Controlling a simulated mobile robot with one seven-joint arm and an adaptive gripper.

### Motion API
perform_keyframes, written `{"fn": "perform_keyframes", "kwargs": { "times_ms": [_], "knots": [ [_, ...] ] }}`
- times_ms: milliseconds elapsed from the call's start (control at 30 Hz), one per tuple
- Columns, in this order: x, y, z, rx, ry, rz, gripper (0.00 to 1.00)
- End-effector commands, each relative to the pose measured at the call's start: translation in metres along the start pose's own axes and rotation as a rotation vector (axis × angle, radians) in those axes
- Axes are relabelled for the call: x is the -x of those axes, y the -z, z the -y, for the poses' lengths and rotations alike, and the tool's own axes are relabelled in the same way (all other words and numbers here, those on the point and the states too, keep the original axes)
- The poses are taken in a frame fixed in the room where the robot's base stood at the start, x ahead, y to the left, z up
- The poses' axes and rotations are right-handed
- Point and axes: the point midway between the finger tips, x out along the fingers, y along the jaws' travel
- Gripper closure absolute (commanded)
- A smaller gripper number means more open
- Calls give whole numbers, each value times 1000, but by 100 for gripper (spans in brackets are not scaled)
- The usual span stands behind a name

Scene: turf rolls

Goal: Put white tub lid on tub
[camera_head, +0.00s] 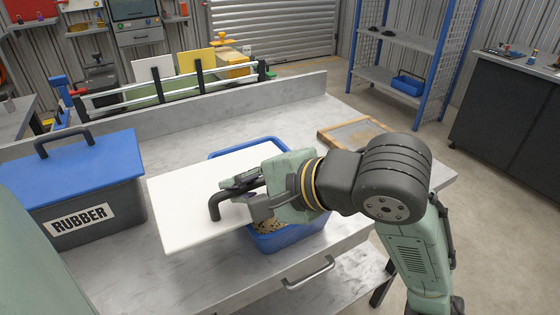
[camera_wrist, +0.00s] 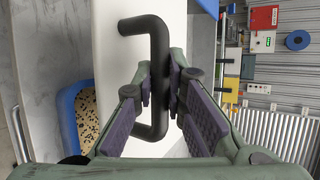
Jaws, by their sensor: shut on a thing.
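The white lid (camera_head: 182,211) is a flat rectangular panel with a black bar handle (camera_head: 214,204). My gripper (camera_head: 240,192) is shut on this handle, and the wrist view shows the handle (camera_wrist: 158,50) between its fingers (camera_wrist: 163,92). The lid is held over the blue tub (camera_head: 288,240), shifted to the left of it, and covers part of its opening. Speckled tan contents (camera_wrist: 87,115) show in the uncovered part of the tub. Whether the lid touches the tub's rim is hard to tell. My gripper and arm hide part of the tub.
A grey box with a blue lid (camera_head: 88,158), labelled RUBBER, stands left of the white lid. A wood-framed tray (camera_head: 354,134) lies at the back right of the grey bench (camera_head: 180,290). A raised ledge (camera_head: 292,91) runs along the bench's back.

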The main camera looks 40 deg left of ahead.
Motion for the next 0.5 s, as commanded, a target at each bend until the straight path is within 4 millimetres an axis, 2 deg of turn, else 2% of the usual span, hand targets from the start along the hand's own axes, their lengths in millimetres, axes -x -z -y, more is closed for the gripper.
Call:
{"fn": "perform_keyframes", "kwargs": {
  "times_ms": [33, 200, 333, 500],
  "knots": [
    [1, 15, 4, -10, 1, 0, 100],
    [0, 58, 9, -7, 0, 0, 100],
    [0, 82, 12, -4, 0, -1, 100],
    [0, 95, 14, 0, 0, -1, 100]
  ]
}}
